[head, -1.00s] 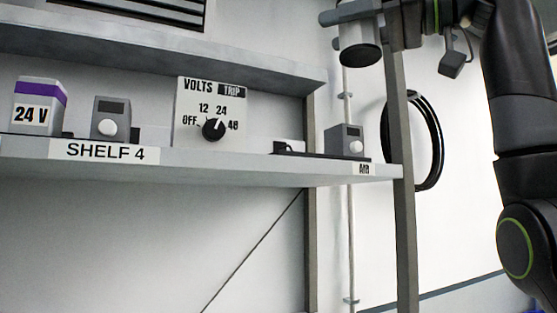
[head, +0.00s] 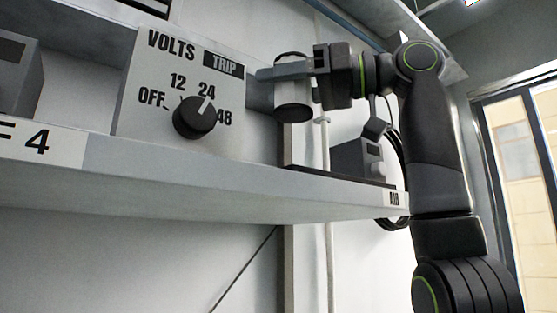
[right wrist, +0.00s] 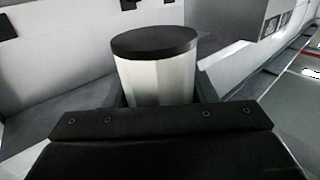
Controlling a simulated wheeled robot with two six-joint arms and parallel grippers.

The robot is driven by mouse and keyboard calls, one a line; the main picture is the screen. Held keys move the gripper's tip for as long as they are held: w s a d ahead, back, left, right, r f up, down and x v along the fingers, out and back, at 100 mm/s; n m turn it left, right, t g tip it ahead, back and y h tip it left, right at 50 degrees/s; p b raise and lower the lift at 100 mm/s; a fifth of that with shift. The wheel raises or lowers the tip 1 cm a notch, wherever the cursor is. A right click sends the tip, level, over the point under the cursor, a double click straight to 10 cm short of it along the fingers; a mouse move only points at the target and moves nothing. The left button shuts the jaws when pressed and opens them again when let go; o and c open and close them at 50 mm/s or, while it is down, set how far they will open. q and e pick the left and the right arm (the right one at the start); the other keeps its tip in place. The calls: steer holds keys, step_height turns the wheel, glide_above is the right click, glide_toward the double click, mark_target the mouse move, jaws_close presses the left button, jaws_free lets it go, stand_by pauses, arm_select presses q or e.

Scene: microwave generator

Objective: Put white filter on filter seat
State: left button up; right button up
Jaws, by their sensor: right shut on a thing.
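The white filter (head: 292,97), a white cylinder with dark ends, is held upright by my right gripper (head: 288,70) just above the shelf. In the right wrist view the filter (right wrist: 155,82) stands between the two fingers, its black cap facing up. The filter's lower end appears above the shelf surface, left of a grey box with a white knob (head: 360,158). A dark flat base (head: 340,175) lies at the shelf's right end by the AIR label; I cannot tell whether it is the filter seat. My left gripper is not in view.
The grey shelf (head: 200,192) runs across the view. A panel with a black VOLTS dial (head: 195,117) stands left of the filter. Another grey box (head: 18,78) is at far left. A window (head: 520,150) is at right. Below the shelf is open.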

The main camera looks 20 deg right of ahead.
mark_target(282, 118)
step_height(282, 118, down, 4)
steer(key=shift+s+d+r, duration=0.1)
steer(key=shift+w+f, duration=0.2)
steer(key=shift+f, duration=0.05)
steer(key=shift+w+f, duration=0.1)
steer(key=shift+f, duration=0.35)
steer(key=f, duration=0.2)
steer(key=shift+s+f, duration=0.2)
steer(key=shift+f, duration=0.2)
steer(key=shift+w+f, duration=0.1)
steer(key=shift+f, duration=0.25)
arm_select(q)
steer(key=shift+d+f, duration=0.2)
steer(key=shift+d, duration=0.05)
